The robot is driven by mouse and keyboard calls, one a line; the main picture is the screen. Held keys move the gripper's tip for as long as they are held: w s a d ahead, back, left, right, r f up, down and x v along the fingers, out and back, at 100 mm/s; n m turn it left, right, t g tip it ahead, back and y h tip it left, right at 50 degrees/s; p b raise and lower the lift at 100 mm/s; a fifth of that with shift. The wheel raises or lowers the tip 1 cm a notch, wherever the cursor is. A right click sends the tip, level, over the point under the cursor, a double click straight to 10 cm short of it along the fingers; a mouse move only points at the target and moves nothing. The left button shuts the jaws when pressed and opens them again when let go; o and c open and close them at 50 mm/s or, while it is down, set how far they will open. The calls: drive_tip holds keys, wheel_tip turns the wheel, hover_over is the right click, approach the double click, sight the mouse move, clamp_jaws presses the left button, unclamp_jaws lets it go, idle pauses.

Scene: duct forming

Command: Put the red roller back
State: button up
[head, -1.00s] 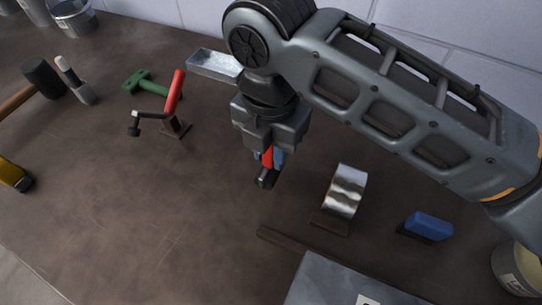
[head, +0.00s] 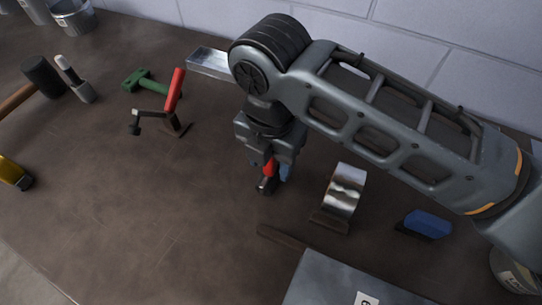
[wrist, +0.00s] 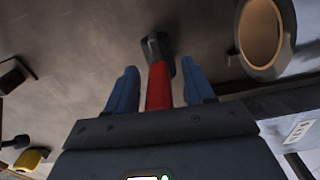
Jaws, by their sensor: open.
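A red-handled tool with a dark block at its end, seemingly the red roller (head: 269,167), is below my gripper (head: 273,174) near the middle of the table. In the wrist view the red roller (wrist: 159,88) lies between the two blue fingers of my gripper (wrist: 160,84), with a visible gap on each side. The gripper is open. The roller's near end is hidden behind the gripper body. I cannot tell whether its dark end touches the table. Another red cylinder (head: 175,90) with a dark crank leans on a small brown stand to the left.
A shiny metal ring (head: 346,188) on a brown base and a blue block (head: 428,223) stand to the right. A grey box (head: 330,285) is in front, beside a dark strip (head: 280,240). A metal tray (head: 212,62) and green tool (head: 146,82) lie behind.

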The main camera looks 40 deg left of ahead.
wheel_tip(320, 180, up, 12)
drive_tip(key=shift+r+b, duration=0.2)
drive_tip(key=shift+b, duration=0.4)
drive_tip(key=shift+s, duration=0.1)
idle(0.4)
